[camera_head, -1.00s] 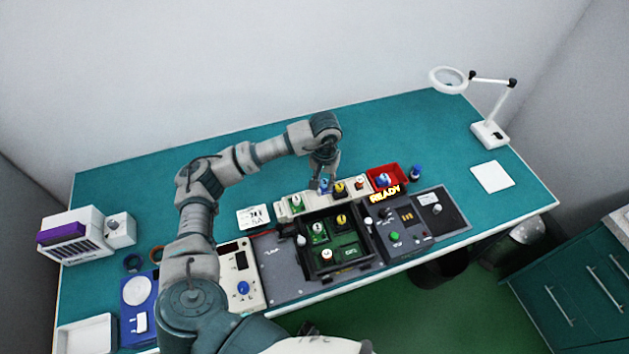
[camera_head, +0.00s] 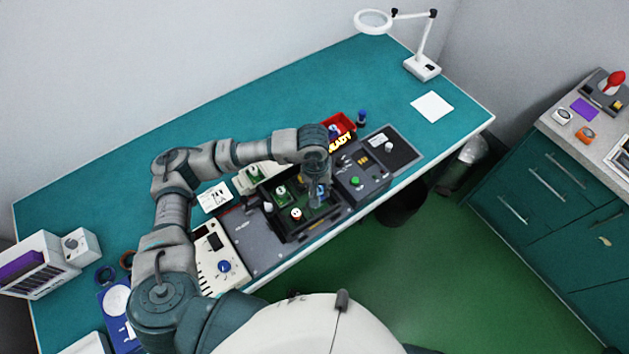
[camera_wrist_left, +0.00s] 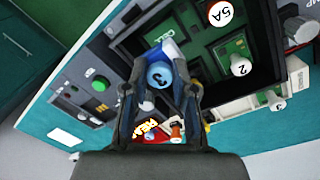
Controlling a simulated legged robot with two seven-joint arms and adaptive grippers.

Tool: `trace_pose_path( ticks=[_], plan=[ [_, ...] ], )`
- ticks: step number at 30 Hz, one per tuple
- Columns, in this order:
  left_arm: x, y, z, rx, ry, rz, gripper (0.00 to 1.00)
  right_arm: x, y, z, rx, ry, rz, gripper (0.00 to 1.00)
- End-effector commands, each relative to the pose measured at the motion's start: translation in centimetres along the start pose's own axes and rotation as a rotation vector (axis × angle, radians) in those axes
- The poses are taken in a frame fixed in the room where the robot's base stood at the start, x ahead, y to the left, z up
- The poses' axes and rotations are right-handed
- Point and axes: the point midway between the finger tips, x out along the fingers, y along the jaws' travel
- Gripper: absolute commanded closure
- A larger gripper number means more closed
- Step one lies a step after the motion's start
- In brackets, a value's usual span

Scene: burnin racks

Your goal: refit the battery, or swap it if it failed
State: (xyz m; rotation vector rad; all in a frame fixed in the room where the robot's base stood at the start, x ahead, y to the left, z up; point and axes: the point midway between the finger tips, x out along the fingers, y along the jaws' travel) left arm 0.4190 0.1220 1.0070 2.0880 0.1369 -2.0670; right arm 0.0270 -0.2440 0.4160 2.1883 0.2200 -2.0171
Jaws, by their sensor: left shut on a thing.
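My left gripper (camera_head: 318,192) is over the right part of the black open tray (camera_head: 284,241). In the left wrist view my left gripper (camera_wrist_left: 160,92) is shut on a blue cell (camera_wrist_left: 167,48) with a round blue cap marked 3. The cell is over or in the tray's right side; I cannot tell whether it is seated. My right gripper is not in view.
A grey control box with a green button (camera_head: 355,181) stands right of the tray. A pale rack (camera_head: 246,184) lies behind the tray. The teal bench (camera_head: 255,105) is clear at the back.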

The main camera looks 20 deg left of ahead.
Motion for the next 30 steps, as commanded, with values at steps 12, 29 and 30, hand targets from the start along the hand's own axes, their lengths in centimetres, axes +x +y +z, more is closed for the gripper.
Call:
trace_pose_path(
  ticks=[12, 29, 30],
  plan=[
    [4.2, -1.0, -0.2, 0.000, -0.002, 0.006, 1.00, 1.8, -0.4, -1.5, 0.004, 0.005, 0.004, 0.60],
    [4.9, -0.5, -0.1, 0.000, 0.000, 0.002, 1.00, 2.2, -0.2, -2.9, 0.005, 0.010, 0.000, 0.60],
    [4.9, -0.6, -0.1, 0.000, 0.000, 0.003, 1.00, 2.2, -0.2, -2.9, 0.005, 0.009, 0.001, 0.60]
  ],
)
